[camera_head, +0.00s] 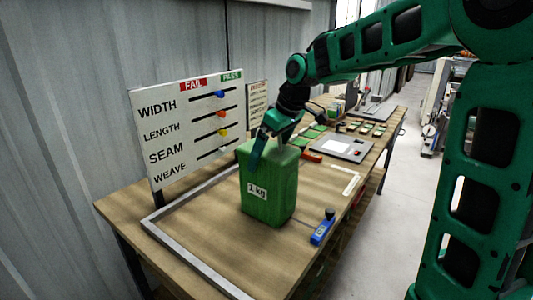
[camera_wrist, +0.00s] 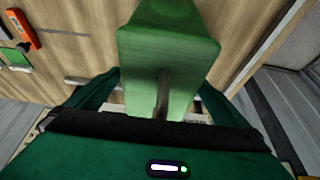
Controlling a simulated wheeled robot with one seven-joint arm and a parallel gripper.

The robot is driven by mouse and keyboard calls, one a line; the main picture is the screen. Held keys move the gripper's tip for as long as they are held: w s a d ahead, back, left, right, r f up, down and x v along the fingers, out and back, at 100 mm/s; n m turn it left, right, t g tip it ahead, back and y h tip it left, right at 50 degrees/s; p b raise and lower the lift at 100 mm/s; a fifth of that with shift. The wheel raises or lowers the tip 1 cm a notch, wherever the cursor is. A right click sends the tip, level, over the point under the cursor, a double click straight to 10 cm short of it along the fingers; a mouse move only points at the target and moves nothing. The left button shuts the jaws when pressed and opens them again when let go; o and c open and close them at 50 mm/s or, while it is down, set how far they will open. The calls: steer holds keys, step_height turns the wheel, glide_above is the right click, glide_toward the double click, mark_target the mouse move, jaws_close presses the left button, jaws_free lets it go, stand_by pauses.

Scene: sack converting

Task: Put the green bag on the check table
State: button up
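The green bag (camera_head: 268,187), a block-like sack with a "1 kg" label, is upright over the wooden table (camera_head: 205,228) beside the check board. It looks to be at the tabletop, but I cannot tell if its base bears on it. My gripper (camera_head: 276,146) is at the bag's top, with one finger in front of its upper left edge. In the wrist view, the bag (camera_wrist: 168,50) is between my two spread fingers, which lie close along its sides. I cannot tell whether they press on it. The far finger is mostly hidden in the head view.
A board (camera_head: 195,125) with WIDTH, LENGTH, SEAM and WEAVE sliders stands at the left. A grey metal frame (camera_head: 192,262) edges the tabletop there. A blue tool (camera_head: 322,230) lies right of the bag. A grey scale-like plate (camera_head: 342,146) and small green pieces lie farther back.

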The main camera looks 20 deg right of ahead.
steer(key=shift+r, duration=0.15)
steer(key=v, duration=1.2)
steer(key=s+d+f+m+g, duration=0.1)
steer(key=s+d+f+m, duration=0.3)
steer(key=s+f, duration=0.3)
steer(key=s+d+f+m+g+h, duration=0.1)
steer(key=s+d+f+m, duration=0.4)
steer(key=s, duration=0.9)
steer(key=s+d+f+m+g+h, duration=0.1)
steer(key=s+d+f+m, duration=0.3)
steer(key=s, duration=0.7)
step_height(320, 180, down, 5)
steer(key=shift+s+d+r+m+g, duration=0.15)
steer(key=shift+d+m+g, duration=0.2)
steer(key=shift+d, duration=0.75)
steer(key=shift+w+f+h, duration=0.25)
steer(key=shift+w+h, duration=0.05)
steer(key=shift+w, duration=0.4)
